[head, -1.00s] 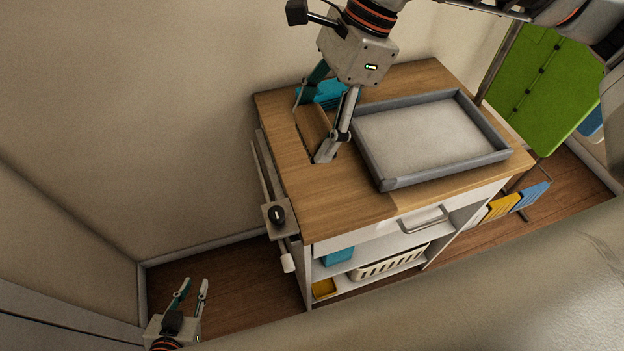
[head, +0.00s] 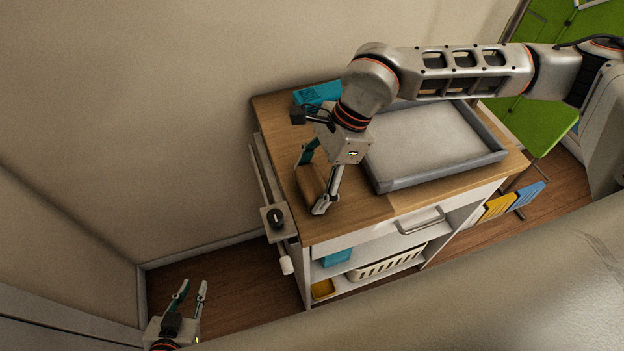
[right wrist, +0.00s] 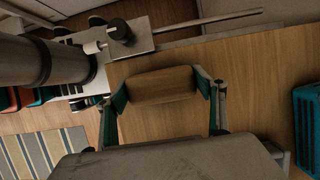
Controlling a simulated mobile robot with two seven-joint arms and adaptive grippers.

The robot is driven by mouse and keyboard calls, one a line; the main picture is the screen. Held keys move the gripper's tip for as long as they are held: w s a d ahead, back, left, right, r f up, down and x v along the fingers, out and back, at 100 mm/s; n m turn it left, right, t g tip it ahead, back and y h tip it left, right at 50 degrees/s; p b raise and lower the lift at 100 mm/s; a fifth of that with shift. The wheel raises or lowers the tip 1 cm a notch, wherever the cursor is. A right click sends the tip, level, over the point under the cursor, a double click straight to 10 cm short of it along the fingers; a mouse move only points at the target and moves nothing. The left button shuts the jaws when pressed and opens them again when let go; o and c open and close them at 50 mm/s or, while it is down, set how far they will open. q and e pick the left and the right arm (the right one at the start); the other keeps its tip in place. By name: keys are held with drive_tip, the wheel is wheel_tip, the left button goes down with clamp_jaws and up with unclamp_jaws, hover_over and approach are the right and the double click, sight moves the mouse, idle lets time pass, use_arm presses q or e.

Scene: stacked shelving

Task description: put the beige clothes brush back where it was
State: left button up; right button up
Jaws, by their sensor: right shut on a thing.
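The beige clothes brush (head: 312,183) is between the fingers of my right gripper (head: 313,196), over the front left part of the wooden cart top. In the right wrist view the brush (right wrist: 162,84) spans the gap between the two fingertips (right wrist: 160,90), with a finger at each end. My right gripper is shut on it. I cannot tell whether the brush touches the wood or is just above it. My left gripper (head: 187,292) is open and empty, low at the left, apart from the cart.
A grey tray (head: 378,186) fills the right of the cart top (head: 350,222). A teal box (head: 318,93) stands at the back left corner, also in the right wrist view (right wrist: 304,120). A rail bracket with a black knob (head: 275,217) is on the cart's left side. The front left wood is clear.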

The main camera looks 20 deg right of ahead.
drive_tip(key=shift+f, duration=0.15)
drive_tip(key=o, duration=1.1)
drive_tip(key=shift+c, duration=0.2)
drive_tip(key=shift+r, duration=0.3)
drive_tip(key=b+v, duration=0.1)
drive_tip(key=v, duration=1)
drive_tip(key=shift+d+r, duration=0.15)
drive_tip(key=shift+r, duration=0.25)
drive_tip(key=shift+s+f, duration=0.1)
drive_tip(key=shift+s, duration=0.05)
